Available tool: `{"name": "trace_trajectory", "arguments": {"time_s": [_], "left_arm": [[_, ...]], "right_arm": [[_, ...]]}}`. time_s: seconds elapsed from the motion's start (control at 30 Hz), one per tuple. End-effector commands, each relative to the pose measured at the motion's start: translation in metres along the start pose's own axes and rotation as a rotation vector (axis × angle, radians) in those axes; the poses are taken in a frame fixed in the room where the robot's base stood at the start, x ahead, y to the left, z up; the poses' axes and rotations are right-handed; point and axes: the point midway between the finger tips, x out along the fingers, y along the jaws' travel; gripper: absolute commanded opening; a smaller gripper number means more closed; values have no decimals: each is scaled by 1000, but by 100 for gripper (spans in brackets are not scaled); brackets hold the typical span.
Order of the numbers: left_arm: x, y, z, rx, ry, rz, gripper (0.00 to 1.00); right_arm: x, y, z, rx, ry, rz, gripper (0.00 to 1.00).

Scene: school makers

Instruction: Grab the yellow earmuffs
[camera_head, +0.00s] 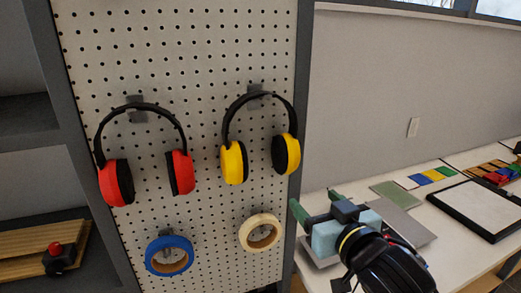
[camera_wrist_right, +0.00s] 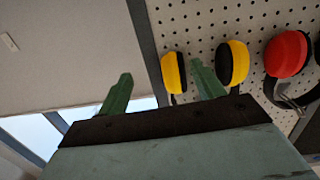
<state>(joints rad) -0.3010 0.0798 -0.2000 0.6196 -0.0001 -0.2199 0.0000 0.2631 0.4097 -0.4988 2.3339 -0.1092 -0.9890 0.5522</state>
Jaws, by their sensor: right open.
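The yellow earmuffs (camera_head: 233,162) hang by their black headband from a hook on the white pegboard in the head view, to the right of the red earmuffs (camera_head: 116,182). My right gripper (camera_head: 314,208) is below and to the right of them, apart from them, with its green fingers spread and nothing between them. In the right wrist view the yellow earmuffs (camera_wrist_right: 174,72) show beyond the fingers, with one green fingertip overlapping the space between the two cups. The right gripper (camera_wrist_right: 162,90) is open there too. My left gripper is in neither view.
A blue tape roll (camera_head: 168,256) and a cream tape roll (camera_head: 260,232) hang low on the pegboard (camera_head: 200,60). A dark post (camera_head: 297,110) edges the board. A white table (camera_head: 345,195) with boards and coloured pieces stands at the right. Shelves are at the left.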

Motion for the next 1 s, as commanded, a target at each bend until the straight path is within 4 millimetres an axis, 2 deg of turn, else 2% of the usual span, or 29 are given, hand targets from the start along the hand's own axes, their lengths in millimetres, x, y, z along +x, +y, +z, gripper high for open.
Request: {"name": "trace_trajectory", "arguments": {"time_s": [0.03,0.1,0.2,0.6,0.87,1.0], "left_arm": [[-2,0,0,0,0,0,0],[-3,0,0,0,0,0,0],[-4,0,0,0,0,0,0],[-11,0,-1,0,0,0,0],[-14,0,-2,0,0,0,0],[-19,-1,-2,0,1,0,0]], "right_arm": [[-7,-6,-24,-3,50,-18,67],[-13,-11,-40,-1,89,-35,67],[-11,-14,-51,1,111,-43,67],[53,-17,-59,2,111,-44,67],[69,-17,-60,2,110,-44,67],[86,-16,-65,1,111,-43,67]]}}
